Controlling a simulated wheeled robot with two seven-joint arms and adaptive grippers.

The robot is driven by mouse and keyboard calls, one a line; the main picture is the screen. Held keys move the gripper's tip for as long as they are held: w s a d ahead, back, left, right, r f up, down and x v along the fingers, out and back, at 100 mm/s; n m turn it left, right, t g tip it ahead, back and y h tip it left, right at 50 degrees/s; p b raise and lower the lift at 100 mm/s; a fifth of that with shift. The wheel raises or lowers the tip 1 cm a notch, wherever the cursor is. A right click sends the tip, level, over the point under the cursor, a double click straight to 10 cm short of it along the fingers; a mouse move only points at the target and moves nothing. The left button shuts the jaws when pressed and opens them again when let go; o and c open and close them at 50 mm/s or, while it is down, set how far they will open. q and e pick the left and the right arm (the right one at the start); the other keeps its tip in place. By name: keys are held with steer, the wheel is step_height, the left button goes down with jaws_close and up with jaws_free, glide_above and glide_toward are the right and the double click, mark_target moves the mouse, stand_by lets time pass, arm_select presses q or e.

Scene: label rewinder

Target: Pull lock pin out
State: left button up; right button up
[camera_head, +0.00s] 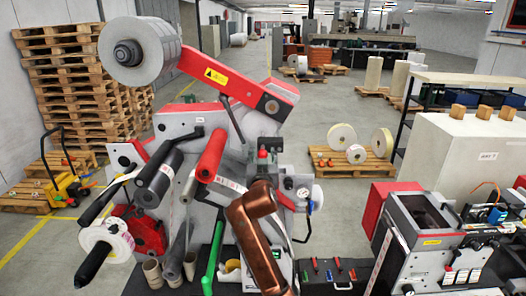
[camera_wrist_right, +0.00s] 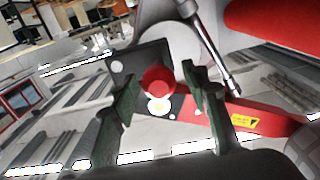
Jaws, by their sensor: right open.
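A round red knob (camera_wrist_right: 158,80), which looks like the head of the lock pin, shows in the right wrist view in front of a dark plate. A small red knob, apparently the same one (camera_head: 263,154), stands on the machine just above my right arm in the head view. My right gripper (camera_wrist_right: 160,87) is open. Its two green fingers stand on either side of the knob in the picture, with visible gaps. I cannot tell how far the knob is in depth. In the head view my copper arm hides most of this gripper. My left gripper is not in view.
The label rewinder (camera_head: 180,125) has a red swing arm (camera_head: 235,82) with a large roll (camera_head: 140,52) above. A red roller (camera_head: 212,153) lies close left of my right arm. Another machine (camera_head: 425,235) stands right.

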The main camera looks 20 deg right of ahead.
steer(key=shift+w, duration=0.1)
steer(key=shift+c, duration=0.6)
jaws_close()
